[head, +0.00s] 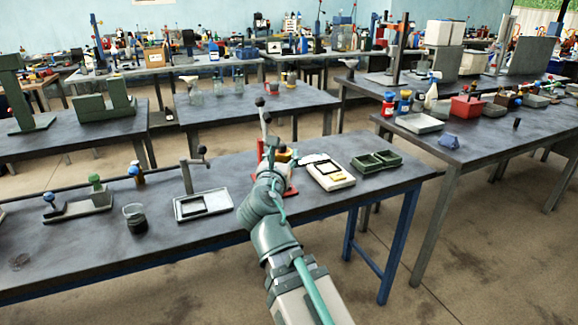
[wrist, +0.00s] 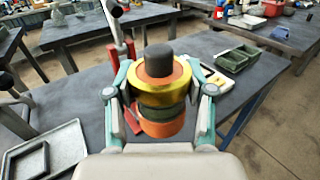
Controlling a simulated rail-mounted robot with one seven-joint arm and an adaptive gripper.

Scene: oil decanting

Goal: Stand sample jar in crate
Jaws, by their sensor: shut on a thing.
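My gripper (wrist: 159,108) is shut on a banded jar-like thing with a dark cap, which I take as the sample jar (wrist: 162,84). It has orange, yellow and dark green bands, and its cap points up in the wrist view. A finger presses each side of it. In the head view my arm mostly hides the gripper and the held jar. A dark green tray with two compartments, likely the crate (head: 376,162), stands on the bench to the right of the gripper. It looks empty. It also shows in the wrist view (wrist: 237,57), beyond and right of the jar.
A red lever stand (wrist: 120,36) is close to the gripper's left. A white tray-like device (head: 328,173) lies between the gripper and the green tray. A grey tray (head: 203,205) and a beaker of dark liquid (head: 135,220) are to the left. The bench's right end is clear.

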